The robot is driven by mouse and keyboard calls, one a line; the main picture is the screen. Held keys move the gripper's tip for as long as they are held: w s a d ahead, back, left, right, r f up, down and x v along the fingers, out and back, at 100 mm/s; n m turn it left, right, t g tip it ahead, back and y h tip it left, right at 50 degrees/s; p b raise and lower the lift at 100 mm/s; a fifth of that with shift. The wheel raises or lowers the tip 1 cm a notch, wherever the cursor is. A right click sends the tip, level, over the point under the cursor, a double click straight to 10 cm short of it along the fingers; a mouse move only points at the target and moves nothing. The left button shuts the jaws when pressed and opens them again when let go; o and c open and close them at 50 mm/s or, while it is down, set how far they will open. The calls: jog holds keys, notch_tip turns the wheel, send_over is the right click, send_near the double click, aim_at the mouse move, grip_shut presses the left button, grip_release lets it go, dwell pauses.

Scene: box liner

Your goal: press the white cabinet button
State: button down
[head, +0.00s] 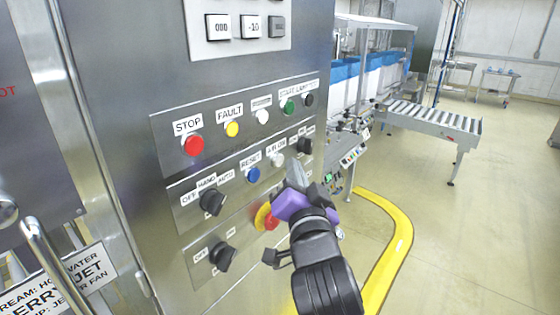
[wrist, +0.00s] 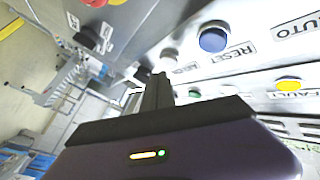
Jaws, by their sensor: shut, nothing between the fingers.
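A white button (head: 277,159) sits in the middle row of the steel cabinet (head: 160,80), right of the blue RESET button (head: 253,174). In the wrist view this white button (wrist: 168,54) shows just beyond my fingertips. A second white button (head: 262,116) sits in the top row between the yellow and green buttons. My purple and black gripper (head: 294,170) is shut and empty, close to the lower right of the middle-row white button. It also shows in the wrist view (wrist: 159,78). I cannot tell whether the fingertips touch anything.
The top row also holds red STOP (head: 194,145), yellow FAULT (head: 232,129) and green (head: 289,106) buttons. Black rotary knobs (head: 212,202) stick out nearby. A red and yellow emergency button (head: 266,218) is partly hidden behind my gripper. A roller conveyor (head: 430,118) stands at right; floor there is open.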

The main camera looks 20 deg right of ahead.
jog(key=shift+w, duration=0.1)
dwell(0.3)
jog(key=shift+w+a+b, duration=0.25)
jog(key=shift+b, duration=0.1)
jog(key=shift+w+a, duration=0.25)
jog(key=shift+w, duration=0.05)
dwell(0.7)
dwell(0.3)
jog(key=shift+s+d, duration=0.5)
jog(key=shift+s, duration=0.15)
jog(key=shift+s+d+p, duration=0.2)
jog(key=shift+s+d, duration=0.55)
jog(key=shift+s, duration=0.25)
jog(key=shift+s+d+p, duration=0.2)
jog(key=shift+s+d, duration=0.5)
jog(key=shift+s, duration=0.3)
